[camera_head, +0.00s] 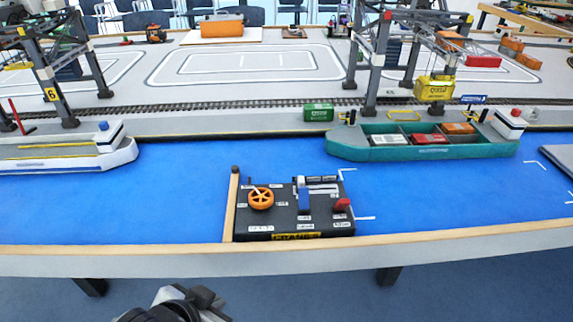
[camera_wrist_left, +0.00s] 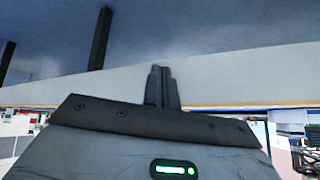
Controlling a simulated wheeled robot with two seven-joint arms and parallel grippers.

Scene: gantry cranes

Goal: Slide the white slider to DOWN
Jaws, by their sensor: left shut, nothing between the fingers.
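The black control box (camera_head: 281,220) sits on the blue surface near the table's front edge. My left gripper (camera_head: 207,298) is low in front of the table, apart from the box. In the left wrist view its fingers (camera_wrist_left: 161,86) are shut and empty, in front of the table's pale side. My right gripper is out of view.
A wooden strip (camera_head: 229,207) runs along the box's left side, and a raised wooden rim (camera_head: 130,252) edges the table. A green ship (camera_head: 370,147), a white ship (camera_head: 70,158) and gantry cranes stand behind. The blue surface left of the box is clear.

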